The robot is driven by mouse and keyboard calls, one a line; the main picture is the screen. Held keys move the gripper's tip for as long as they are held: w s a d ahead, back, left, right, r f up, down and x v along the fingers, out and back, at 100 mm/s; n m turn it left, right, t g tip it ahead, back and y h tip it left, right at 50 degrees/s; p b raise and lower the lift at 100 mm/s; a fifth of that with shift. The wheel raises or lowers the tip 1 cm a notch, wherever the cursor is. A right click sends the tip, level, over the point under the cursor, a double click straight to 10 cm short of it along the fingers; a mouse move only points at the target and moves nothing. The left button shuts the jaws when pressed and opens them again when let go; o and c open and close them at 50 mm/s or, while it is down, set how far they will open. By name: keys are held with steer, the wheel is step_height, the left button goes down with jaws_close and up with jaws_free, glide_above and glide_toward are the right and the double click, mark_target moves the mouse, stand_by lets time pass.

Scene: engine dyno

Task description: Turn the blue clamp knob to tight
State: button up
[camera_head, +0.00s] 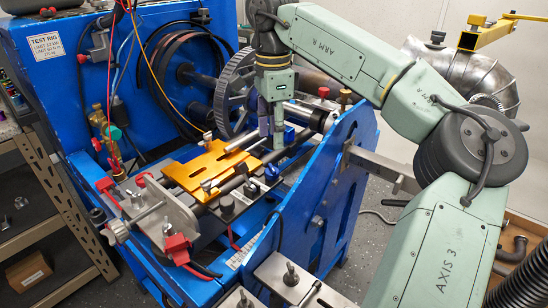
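A small dark blue knob (272,172), which looks like the clamp knob, sits on the rails of the blue test rig, right of the orange plate. Its tight or loose position cannot be read. My gripper (273,138) hangs down from the grey-green arm, a little above and behind the knob in the picture. Its fingers have purplish parts and look apart from the knob. The fingertips are small and partly lost against the rails, so their opening is unclear.
An orange slotted plate (213,168) lies left of the knob. A toothed wheel (236,92) stands behind. A blue side plate (318,195) rises close on the right. A metal bracket with red clamps (160,213) is at front left. Hoses and wires hang at left.

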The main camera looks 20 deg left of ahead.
mark_target(273, 167)
step_height(273, 167, down, 9)
steer(key=shift+f+p, duration=0.1)
steer(key=shift+p, duration=0.65)
steer(key=shift+c, duration=0.2)
steer(key=c, duration=0.8)
